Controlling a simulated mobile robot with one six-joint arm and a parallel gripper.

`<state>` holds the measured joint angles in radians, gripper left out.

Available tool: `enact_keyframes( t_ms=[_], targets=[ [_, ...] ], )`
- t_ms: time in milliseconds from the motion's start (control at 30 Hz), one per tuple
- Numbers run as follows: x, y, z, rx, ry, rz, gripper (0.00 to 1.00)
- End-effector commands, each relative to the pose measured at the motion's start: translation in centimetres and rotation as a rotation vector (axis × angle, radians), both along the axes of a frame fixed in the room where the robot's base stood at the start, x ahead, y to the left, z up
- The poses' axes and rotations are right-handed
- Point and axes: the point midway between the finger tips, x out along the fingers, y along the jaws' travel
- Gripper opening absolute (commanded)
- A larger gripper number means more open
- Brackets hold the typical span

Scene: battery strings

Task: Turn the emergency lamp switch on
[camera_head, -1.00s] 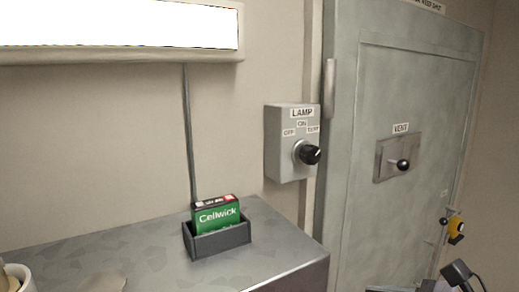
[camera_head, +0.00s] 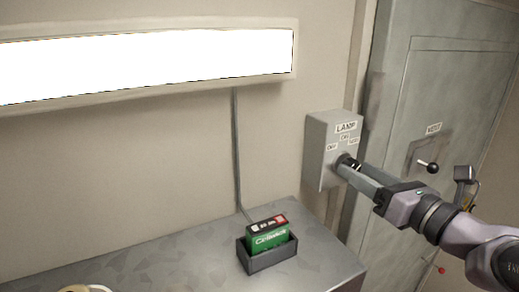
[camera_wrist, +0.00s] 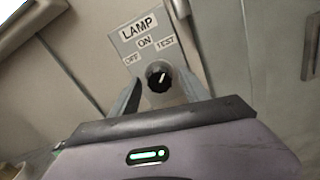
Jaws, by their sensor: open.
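The grey lamp switch box (camera_head: 325,140) is on the wall, with LAMP, OFF, ON and TEST labels. Its black round knob (camera_wrist: 159,76) shows in the wrist view with a pale pointer line slanting to the upper right; I cannot tell for sure which label it marks. My gripper (camera_head: 347,168) is open at the box, its fingers covering part of the knob in the head view. In the wrist view the fingers of my gripper (camera_wrist: 160,88) stand on either side of the knob, and contact is unclear.
A bright white light panel (camera_head: 150,65) hangs on the wall, with a conduit (camera_head: 237,150) below. A green battery (camera_head: 267,235) stands in a dark holder (camera_head: 270,259) on the metal bench (camera_head: 180,265).

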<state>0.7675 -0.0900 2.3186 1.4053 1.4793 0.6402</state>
Motion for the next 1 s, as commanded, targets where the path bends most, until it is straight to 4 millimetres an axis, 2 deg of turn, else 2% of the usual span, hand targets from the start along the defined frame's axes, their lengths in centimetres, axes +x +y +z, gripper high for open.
enact_keyframes(
  t_ms=[100, 200, 467, 733, 767, 1000],
  targets=[
    [1.5, 0.6, 0.1, -0.001, 0.000, 0.002, 0.54],
    [2.1, 0.9, 0.0, -0.001, -0.001, 0.001, 0.54],
    [2.2, 0.9, 0.0, -0.002, -0.001, -0.001, 0.54],
    [2.2, 0.9, 0.0, -0.002, -0.001, 0.000, 0.03],
    [2.2, 0.9, 0.0, -0.002, -0.001, 0.000, 0.00],
    [2.2, 0.9, -0.1, -0.021, -0.009, 0.000, 0.00]
  ],
)
